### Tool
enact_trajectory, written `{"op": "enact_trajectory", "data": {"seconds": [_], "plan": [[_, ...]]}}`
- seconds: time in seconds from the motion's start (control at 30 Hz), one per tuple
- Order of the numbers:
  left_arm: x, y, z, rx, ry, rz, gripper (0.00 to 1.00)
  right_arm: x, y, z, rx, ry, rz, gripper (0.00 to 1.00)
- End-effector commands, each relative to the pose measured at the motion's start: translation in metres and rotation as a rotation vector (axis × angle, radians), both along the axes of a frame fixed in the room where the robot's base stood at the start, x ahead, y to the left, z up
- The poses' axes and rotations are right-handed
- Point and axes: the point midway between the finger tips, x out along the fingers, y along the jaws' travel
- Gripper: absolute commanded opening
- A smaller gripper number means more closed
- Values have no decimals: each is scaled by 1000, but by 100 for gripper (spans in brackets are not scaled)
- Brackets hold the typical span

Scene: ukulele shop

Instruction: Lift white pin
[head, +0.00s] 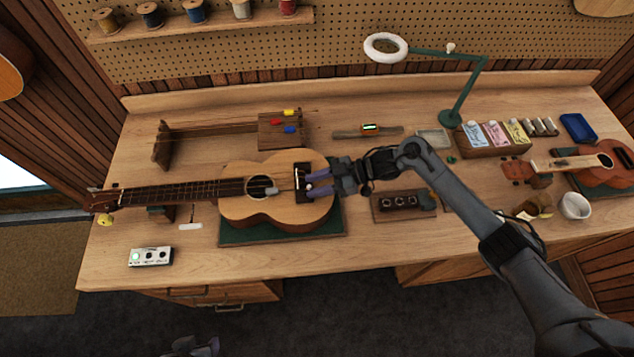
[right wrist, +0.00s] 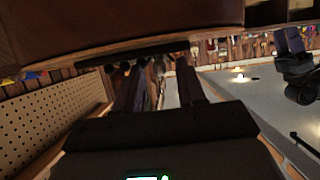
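A light wooden ukulele (head: 285,212) lies on a green mat (head: 240,237), its neck pointing left. Its dark bridge (head: 303,183) is at the right of the body. I cannot make out a white pin clearly; the bridge area is small and partly hidden by my right gripper. My right gripper (head: 319,184) reaches in from the right, its two purple fingertips apart at the bridge. In the right wrist view its fingers (right wrist: 160,85) also stand apart, with nothing clearly held. My left gripper (head: 205,347) shows only partly at the bottom edge; its fingers are unclear.
A wooden block with yellow, red and blue knobs (head: 289,130) stands behind the ukulele. A grey control box (head: 150,257) is at front left. A dark-socketed wooden tray (head: 385,208) lies under my right arm. A green lamp (head: 467,92) stands behind. The bench front is mostly clear.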

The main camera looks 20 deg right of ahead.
Motion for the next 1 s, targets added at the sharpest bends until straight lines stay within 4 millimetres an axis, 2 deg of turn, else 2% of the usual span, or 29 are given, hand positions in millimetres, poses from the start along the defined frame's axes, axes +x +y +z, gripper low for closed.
{"op": "enact_trajectory", "data": {"seconds": [0.17, 0.4, 0.73, 0.9, 1.0], "plan": [[0, 0, 0, 0, 0, 0, 50, 0, 0, 0, 0, 0, 0, 38], [0, 0, 0, 0, -1, 0, 50, 0, 0, 0, 0, 0, 0, 1], [0, 0, 1, 0, -1, 0, 50, 0, 0, 1, 0, 0, 0, 0], [0, 0, 14, 0, 0, 0, 50, 0, 0, 19, 0, -1, 1, 0], [0, 0, 16, 0, -2, 0, 50, 0, 0, 22, 0, 0, 1, 0]]}}
